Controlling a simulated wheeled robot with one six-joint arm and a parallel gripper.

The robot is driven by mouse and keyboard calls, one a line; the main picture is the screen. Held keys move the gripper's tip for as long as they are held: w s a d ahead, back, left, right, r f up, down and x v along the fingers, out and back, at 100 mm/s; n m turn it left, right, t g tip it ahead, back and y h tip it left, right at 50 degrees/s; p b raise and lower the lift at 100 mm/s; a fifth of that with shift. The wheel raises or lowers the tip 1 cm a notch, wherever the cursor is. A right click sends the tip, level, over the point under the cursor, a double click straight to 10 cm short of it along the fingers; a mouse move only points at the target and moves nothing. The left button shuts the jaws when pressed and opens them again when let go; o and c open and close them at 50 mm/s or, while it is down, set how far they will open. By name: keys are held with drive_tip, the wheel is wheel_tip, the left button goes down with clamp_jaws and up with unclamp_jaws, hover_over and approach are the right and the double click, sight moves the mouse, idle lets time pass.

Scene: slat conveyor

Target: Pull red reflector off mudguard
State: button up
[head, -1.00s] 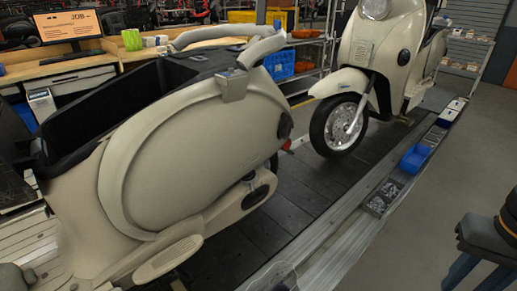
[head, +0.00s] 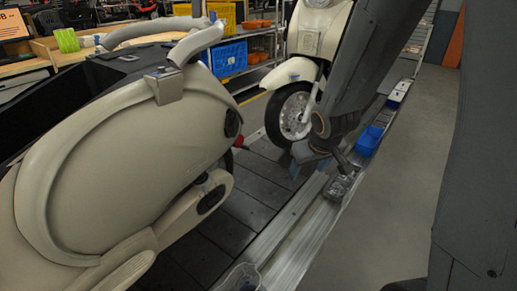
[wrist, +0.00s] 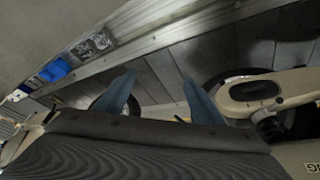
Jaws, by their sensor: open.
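The small red reflector (head: 238,142) sits at the rear end of the near cream scooter (head: 120,165), low beside a dark round fitting. Where it meets the mudguard is too small to tell. My gripper (head: 310,168) is to the right of the reflector in the head view, apart from it, low over the conveyor and partly hidden by my arm. In the wrist view my gripper (wrist: 162,85) shows two blue fingers spread apart with nothing between them. I cannot make out the reflector in the wrist view.
A second cream scooter (head: 315,35) stands behind my arm, its front wheel (head: 287,113) on the dark slats. A blue bin (head: 369,140) and a tray of metal parts (head: 342,184) lie along the conveyor's metal edge. Grey floor at right is clear.

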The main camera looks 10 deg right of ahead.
drive_tip(key=w+a+f+n+t+y, duration=0.1)
drive_tip(key=w+a+n+t+y, duration=0.1)
drive_tip(key=w, duration=0.4)
drive_tip(key=w+a+f+n+t+y, duration=0.1)
drive_tip(key=w+a+t, duration=0.15)
drive_tip(key=w, duration=0.45)
drive_tip(key=n+t+y, duration=0.3)
drive_tip(key=n+y, duration=0.1)
drive_tip(key=y, duration=0.6)
approach(240, 140)
drive_tip(key=shift+g, duration=0.35)
drive_tip(key=shift+x, duration=4.35)
drive_tip(key=shift+r, duration=0.2)
drive_tip(key=shift+c, duration=0.2)
drive_tip(key=c, duration=1.4)
drive_tip(key=shift+d, duration=0.1)
drive_tip(key=shift+s+p, duration=0.15)
drive_tip(key=shift+p, duration=0.15)
